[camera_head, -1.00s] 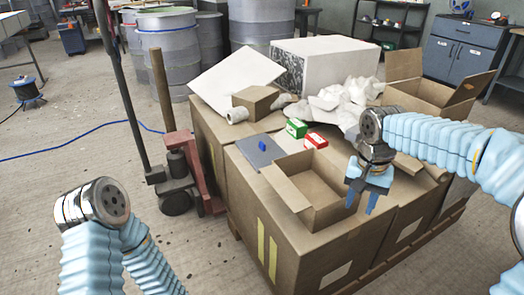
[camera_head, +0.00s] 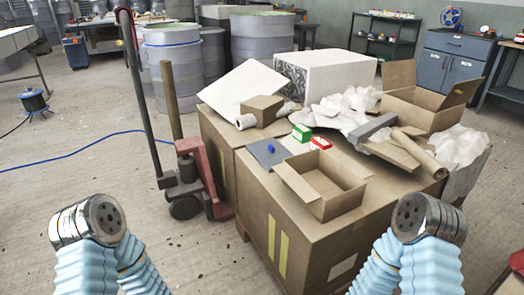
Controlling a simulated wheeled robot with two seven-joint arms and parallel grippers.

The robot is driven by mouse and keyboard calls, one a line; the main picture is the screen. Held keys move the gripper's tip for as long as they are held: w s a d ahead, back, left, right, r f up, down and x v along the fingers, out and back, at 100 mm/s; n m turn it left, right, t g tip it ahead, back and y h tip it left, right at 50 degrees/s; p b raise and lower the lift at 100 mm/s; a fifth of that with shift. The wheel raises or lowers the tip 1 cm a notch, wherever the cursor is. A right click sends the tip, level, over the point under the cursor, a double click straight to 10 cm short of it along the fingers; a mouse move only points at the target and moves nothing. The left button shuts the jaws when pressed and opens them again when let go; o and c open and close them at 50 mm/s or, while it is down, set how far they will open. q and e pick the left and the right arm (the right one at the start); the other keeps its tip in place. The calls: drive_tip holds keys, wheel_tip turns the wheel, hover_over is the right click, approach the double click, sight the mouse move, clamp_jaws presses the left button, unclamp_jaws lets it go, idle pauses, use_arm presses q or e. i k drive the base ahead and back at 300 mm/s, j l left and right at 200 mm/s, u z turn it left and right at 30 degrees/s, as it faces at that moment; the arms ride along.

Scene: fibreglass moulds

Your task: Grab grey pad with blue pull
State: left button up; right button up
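The grey pad (camera_head: 262,156) lies flat on top of the large cardboard boxes, near their left side. Its small blue pull (camera_head: 271,149) stands up from the pad's surface. The pad is just left of the open small carton and nothing grips it. My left arm shows at the lower left and my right arm at the lower right, both well in front of and apart from the pad. The fingers of both grippers are not visible.
An open empty carton (camera_head: 325,185) sits right of the pad. A green box (camera_head: 301,133) and a red box (camera_head: 320,143) lie behind it. A pallet jack (camera_head: 190,170) stands left. Crumpled paper, a cardboard tube (camera_head: 418,152) and a grey block (camera_head: 371,128) lie to the right.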

sight(269, 152)
drive_tip(key=i+j+z, duration=0.4)
drive_tip(key=j+z, duration=0.25)
drive_tip(key=i+j+z, duration=0.1)
drive_tip(key=j+z, duration=0.2)
drive_tip(key=j, duration=0.1)
